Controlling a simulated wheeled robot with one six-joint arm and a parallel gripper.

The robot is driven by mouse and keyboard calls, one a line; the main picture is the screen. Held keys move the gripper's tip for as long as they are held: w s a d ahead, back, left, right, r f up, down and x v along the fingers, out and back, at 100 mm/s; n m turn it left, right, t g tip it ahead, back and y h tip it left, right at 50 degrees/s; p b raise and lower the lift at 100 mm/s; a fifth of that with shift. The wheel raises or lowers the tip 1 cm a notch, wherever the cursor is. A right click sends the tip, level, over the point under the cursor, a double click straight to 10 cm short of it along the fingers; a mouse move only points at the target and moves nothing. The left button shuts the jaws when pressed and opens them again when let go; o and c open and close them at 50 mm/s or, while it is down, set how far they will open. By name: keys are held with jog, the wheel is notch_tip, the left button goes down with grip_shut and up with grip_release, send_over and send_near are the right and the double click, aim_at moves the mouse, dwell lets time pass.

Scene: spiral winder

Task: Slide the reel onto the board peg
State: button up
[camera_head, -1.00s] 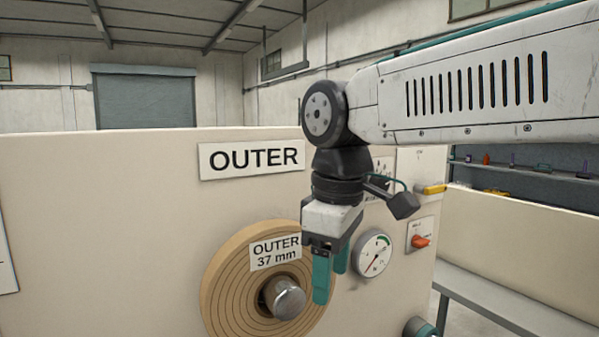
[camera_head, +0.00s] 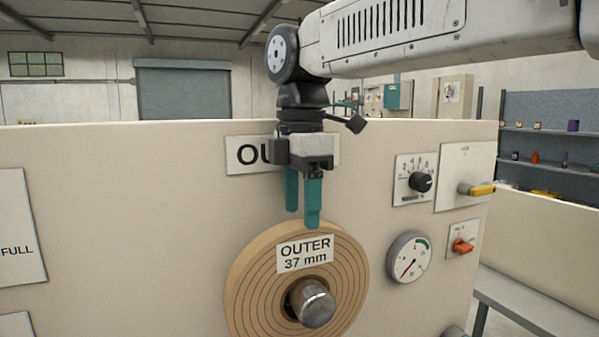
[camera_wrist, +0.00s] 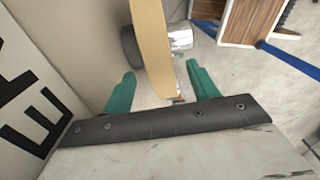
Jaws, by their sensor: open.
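The tan wound reel (camera_head: 250,270), labelled "OUTER 37 mm", sits around a metal peg (camera_head: 315,303) on the front of the cream board (camera_head: 120,220). The peg's rounded end sticks out through the reel's middle. My gripper (camera_head: 302,218) points down just above the reel's top edge, its teal fingers apart and empty. In the wrist view my gripper (camera_wrist: 160,85) has one finger on each side of the reel's edge (camera_wrist: 152,45), with gaps showing. The shiny peg end (camera_wrist: 181,38) shows below the fingers, to the right of the reel.
A gauge (camera_head: 408,257), a black dial (camera_head: 420,182), a yellow-handled switch (camera_head: 480,190) and an orange knob (camera_head: 462,246) are on the board's right side. A grey bench (camera_head: 520,315) stands at the right.

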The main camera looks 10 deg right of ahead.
aim_at(301, 223)
notch_tip(301, 223, down, 6)
dwell(0.4)
grip_shut()
jog(key=c, duration=0.7)
grip_release()
grip_shut()
jog(key=shift+r, duration=0.1)
